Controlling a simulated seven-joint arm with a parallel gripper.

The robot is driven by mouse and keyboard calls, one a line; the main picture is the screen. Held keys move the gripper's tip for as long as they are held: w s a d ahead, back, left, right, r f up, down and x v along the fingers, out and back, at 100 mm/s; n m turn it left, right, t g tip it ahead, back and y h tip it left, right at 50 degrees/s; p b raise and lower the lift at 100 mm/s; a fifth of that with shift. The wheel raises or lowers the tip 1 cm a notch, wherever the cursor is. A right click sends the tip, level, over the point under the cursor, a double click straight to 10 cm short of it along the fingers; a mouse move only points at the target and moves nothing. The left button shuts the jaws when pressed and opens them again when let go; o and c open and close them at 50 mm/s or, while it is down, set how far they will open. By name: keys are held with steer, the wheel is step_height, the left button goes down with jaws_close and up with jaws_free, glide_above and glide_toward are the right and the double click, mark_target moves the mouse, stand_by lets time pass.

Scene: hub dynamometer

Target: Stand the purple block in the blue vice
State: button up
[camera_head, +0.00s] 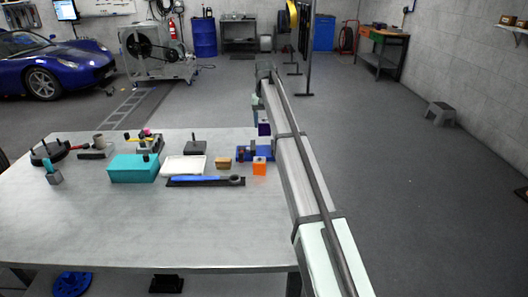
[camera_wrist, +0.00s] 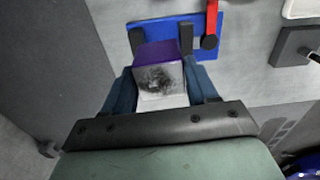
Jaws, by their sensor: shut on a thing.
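The purple block (camera_wrist: 156,56) is held between the two dark blue fingers of my gripper (camera_wrist: 162,92) in the wrist view. Its face toward the wrist camera is pale with a dark smudge. The blue vice (camera_wrist: 166,22) lies beyond the block, its dark jaws showing near the block's left and right edges. A red handle (camera_wrist: 212,18) is at its right. In the head view the purple block (camera_head: 264,129) shows just above the blue vice (camera_head: 268,153) at the table's right edge. My arm hides part of this, and I cannot tell whether block and vice touch.
A tan block (camera_head: 223,163), white tray (camera_head: 184,167), teal box (camera_head: 133,168) and blue-and-black tool (camera_head: 205,181) lie to the left. The front of the table (camera_head: 150,230) is clear.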

steer(key=w, duration=0.3)
glide_above(263, 151)
steer(key=shift+m, duration=0.3)
steer(key=shift+w+d+f, duration=0.1)
steer(key=shift+w+f, duration=0.05)
steer(key=shift+f, duration=4.5)
steer(key=shift+f, duration=0.1)
steer(key=o, duration=1)
step_height(263, 151, up, 12)
steer(key=shift+r, duration=0.1)
